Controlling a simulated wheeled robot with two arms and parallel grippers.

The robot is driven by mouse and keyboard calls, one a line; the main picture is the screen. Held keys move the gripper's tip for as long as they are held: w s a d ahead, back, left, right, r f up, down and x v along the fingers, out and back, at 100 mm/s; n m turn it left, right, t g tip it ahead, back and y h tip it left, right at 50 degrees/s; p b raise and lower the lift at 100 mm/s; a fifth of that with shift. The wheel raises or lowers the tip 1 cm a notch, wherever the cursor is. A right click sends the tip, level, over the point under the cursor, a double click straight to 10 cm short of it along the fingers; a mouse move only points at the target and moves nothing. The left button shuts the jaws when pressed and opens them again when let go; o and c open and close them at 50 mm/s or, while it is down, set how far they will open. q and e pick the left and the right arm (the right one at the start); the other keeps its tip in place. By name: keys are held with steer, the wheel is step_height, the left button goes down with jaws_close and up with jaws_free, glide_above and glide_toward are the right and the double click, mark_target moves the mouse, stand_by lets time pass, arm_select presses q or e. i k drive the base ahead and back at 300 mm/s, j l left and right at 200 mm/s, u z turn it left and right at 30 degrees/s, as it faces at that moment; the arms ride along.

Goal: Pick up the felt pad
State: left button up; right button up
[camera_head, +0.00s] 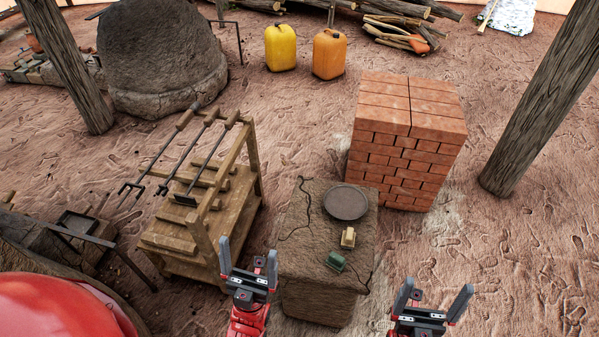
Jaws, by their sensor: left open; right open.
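A flat round dark grey-brown disc (345,202) lies on top of the mud-brown block stand (305,240). A small beige piece (348,238) and a small green piece (335,260) lie nearer to me on the same top. I cannot tell for certain which of these is the felt pad; the disc looks flat and pad-like. My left gripper (247,257) is open and empty, at the left of the stand's near edge in the picture. My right gripper (436,292) is open and empty, to the right of the stand. Neither touches the small things.
A wooden rack (205,215) with long-handled iron tools stands left of the stand. A brick stack (408,140) is behind it to the right. A wooden post (540,100) rises at the right. Yellow (281,48) and orange (329,53) jerrycans stand behind. The ground at right is clear.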

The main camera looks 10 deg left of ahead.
mark_target(348, 236)
steer(key=u, duration=2.55)
steer(key=z, duration=2.65)
steer(key=i+j+z, duration=0.15)
steer(key=j, duration=0.15)
steer(key=i+j+z, duration=0.2)
steer(key=j+z, duration=0.15)
steer(key=j, duration=0.25)
